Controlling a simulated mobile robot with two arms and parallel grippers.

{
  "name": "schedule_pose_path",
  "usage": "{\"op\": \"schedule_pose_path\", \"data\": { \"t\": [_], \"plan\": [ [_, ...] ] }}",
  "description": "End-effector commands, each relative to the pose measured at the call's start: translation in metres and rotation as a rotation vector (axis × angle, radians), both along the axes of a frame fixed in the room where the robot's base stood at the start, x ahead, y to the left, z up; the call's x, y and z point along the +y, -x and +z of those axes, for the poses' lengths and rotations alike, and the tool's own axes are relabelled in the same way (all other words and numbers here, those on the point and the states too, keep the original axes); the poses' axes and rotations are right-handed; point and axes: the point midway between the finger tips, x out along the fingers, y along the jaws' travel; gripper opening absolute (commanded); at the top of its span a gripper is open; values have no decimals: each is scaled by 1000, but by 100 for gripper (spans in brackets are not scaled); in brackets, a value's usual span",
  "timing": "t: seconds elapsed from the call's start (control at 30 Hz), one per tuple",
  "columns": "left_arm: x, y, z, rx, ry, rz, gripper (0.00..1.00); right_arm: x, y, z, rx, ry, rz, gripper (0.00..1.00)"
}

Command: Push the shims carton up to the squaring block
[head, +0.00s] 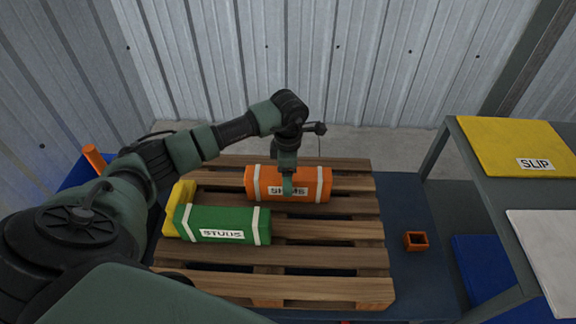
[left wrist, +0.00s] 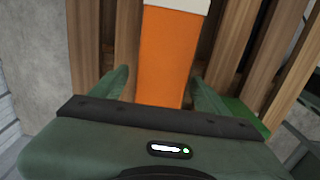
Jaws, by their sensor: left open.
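The orange shims carton (head: 318,182) lies on the pallet's far part, with white bands and a label partly covered by my gripper. My left gripper (head: 287,188) is over the carton's middle. In the left wrist view its open fingers (left wrist: 160,77) stand on either side of the orange carton (left wrist: 168,50); whether they touch it is unclear. The yellow block (head: 182,194), apparently the squaring block, stands at the pallet's left edge, with a gap between it and the shims carton. A green studs carton (head: 189,220) lies nearer, its left end close to the yellow block. My right gripper is not in view.
The wooden pallet (head: 330,257) has bare slats in front and at right. A small orange open box (head: 416,241) sits right of the pallet. A shelf at right holds a yellow SLIP panel (head: 510,140) and a white one (head: 548,240). A corrugated wall stands behind.

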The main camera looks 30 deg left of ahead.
Motion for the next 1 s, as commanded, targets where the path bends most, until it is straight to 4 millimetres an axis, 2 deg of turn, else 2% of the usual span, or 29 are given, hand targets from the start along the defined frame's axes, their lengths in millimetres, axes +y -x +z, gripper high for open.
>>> {"op": "schedule_pose_path", "data": {
  "t": [0.1, 0.37, 0.47, 0.6, 0.67, 1.0],
  "plan": [
    [0, 0, -6, 0, 0, 0, 75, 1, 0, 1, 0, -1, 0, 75],
    [0, 0, -7, -1, -1, 0, 75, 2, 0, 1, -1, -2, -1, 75],
    [0, 0, -7, -1, -1, 0, 53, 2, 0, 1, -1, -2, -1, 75],
    [0, 0, -7, -1, -1, 0, 14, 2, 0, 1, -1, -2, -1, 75],
    [0, 0, -7, -1, -1, 0, 0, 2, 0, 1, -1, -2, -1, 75],
    [6, 1, -7, 0, -1, 6, 0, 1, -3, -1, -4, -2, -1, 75]
  ]
}}
